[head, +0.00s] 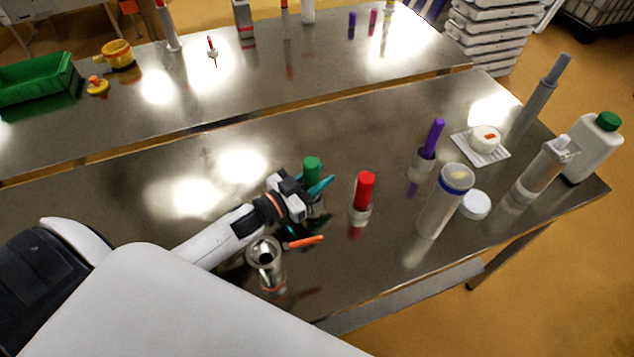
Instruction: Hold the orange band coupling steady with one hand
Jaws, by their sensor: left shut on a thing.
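My left gripper (292,197) reaches in from the left over the near table. It is shut on a piece that its jaws mostly hide; a teal lever (321,187) sticks out to the right there. An orange band (268,207) shows just behind the jaws; I cannot tell whether it belongs to the held piece or to my arm. A shiny metal fitting (265,252) with an orange lever (304,241) stands apart, nearer to me, below the arm. My right gripper is not in view.
A green-topped cylinder (312,168) stands close behind the gripper. A red-topped cylinder (364,190) is to its right. Farther right stand a purple rod (432,138) in a cup, a clear cylinder (445,203), a white lid (475,205) and a green-capped bottle (594,147).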

